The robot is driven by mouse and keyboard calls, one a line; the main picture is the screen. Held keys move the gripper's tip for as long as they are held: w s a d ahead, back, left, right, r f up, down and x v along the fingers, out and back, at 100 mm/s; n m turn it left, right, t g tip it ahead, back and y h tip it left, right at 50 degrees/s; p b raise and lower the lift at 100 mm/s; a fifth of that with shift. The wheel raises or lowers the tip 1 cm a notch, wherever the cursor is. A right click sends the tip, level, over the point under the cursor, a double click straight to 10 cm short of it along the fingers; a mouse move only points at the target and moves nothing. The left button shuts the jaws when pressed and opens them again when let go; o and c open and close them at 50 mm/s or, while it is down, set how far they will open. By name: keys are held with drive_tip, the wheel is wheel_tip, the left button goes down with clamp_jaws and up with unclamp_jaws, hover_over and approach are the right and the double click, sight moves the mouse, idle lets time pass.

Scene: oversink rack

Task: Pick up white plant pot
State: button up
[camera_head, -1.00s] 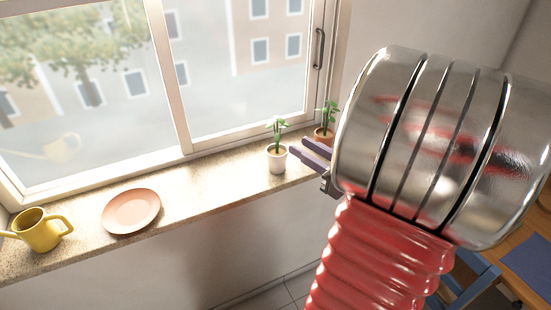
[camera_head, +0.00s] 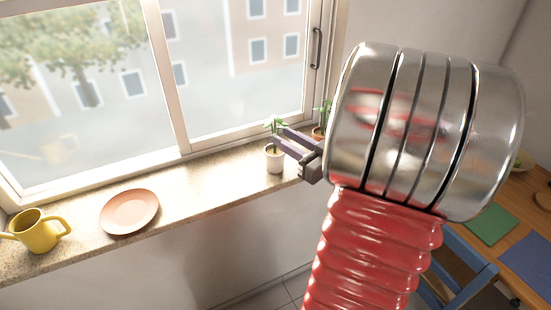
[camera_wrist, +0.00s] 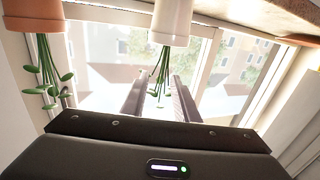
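The white plant pot (camera_head: 274,163) stands upright on the stone windowsill, with a small green plant in it. My gripper (camera_head: 279,136) reaches in from the right, at about the height of the plant and the pot's rim. Its two dark fingers are apart with nothing held between them. In the wrist view, which is upside down, the white pot (camera_wrist: 171,24) is at the top centre. Its green stems show between the open fingers (camera_wrist: 159,78). I cannot tell whether a finger touches the plant.
A terracotta pot (camera_wrist: 35,15) with a plant stands close beside, partly hidden behind my gripper in the head view. A pink plate (camera_head: 129,212) and yellow watering can (camera_head: 37,232) are at left on the sill (camera_head: 200,185). The window is behind.

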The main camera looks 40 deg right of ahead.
sight(268, 146)
drive_tip(key=shift+w, duration=1.35)
drive_tip(key=shift+w+a+f, duration=0.1)
drive_tip(key=shift+w+a, duration=0.1)
drive_tip(key=shift+w, duration=0.8)
drive_tip(key=shift+w+a+f, duration=0.1)
drive_tip(key=shift+w+a, duration=0.05)
drive_tip(key=shift+w, duration=1.45)
drive_tip(key=shift+c, duration=0.3)
clamp_jaws()
